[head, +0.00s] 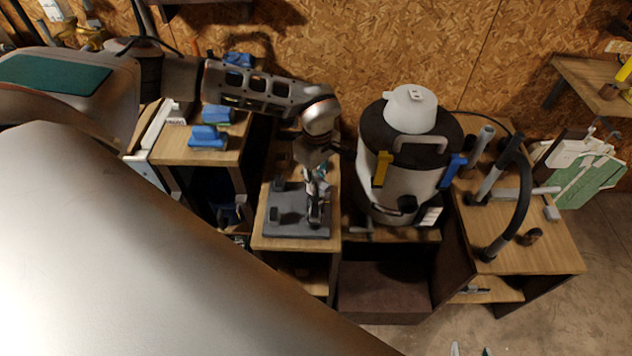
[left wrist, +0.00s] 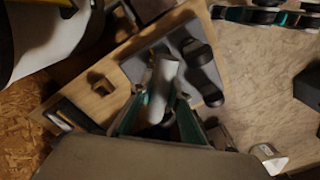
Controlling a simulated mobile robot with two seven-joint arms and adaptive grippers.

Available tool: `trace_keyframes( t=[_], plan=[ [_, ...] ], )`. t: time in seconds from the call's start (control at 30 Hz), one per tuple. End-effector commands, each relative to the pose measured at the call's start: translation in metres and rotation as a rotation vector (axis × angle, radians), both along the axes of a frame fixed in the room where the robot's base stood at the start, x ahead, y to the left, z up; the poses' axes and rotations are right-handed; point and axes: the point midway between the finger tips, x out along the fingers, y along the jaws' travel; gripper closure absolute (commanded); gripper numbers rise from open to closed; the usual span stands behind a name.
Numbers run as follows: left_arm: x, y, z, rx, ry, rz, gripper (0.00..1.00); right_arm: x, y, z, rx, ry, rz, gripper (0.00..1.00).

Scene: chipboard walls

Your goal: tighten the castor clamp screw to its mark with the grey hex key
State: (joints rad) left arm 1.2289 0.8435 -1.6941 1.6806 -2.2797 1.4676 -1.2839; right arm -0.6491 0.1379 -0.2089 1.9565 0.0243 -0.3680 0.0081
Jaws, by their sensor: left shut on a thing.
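My left gripper (head: 316,198) reaches down over a dark grey plate (head: 291,232) on a small wooden bench. In the left wrist view its teal fingers (left wrist: 162,112) are shut on a pale grey bar, which looks like the grey hex key (left wrist: 164,78). The bar extends from the fingers over the plate (left wrist: 137,68). Black rounded parts (left wrist: 203,86) stand on the plate beside it; I cannot tell which is the castor. The clamp screw and its mark are not distinguishable. Two fingertips of my right gripper (head: 471,350) show apart at the bottom edge of the head view.
A large black-and-white vacuum (head: 405,170) stands close right of the bench. A table (head: 540,252) with a black hose (head: 522,195) is further right. Another bench with blue objects (head: 208,137) is on the left. The floor at bottom right looks clear.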

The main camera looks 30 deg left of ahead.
Motion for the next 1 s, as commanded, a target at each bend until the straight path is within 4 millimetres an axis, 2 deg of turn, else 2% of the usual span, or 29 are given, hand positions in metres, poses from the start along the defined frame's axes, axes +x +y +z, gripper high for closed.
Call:
trace_keyframes(
  t=[0.2,0.53,0.8,1.0],
  plan=[
    [0.0009,-0.0005,0.0008,-0.002,0.0,-0.209,1.0,0.0001,0.0,0.0002,0.0,0.0,0.0,0.6],
    [0.0005,-0.0004,0.0005,-0.002,0.002,-0.247,1.0,0.0002,0.0,0.0003,0.0,-0.001,0.0,0.6],
    [0.0006,-0.0003,0.0005,-0.003,0.004,-0.491,1.0,0.0002,0.0,0.0004,0.0,-0.001,0.0,0.6],
    [0.0004,-0.0005,0.0004,-0.004,0.005,-0.542,1.0,0.0002,-0.0001,0.0004,0.0,-0.001,0.0,0.6]
  ],
)
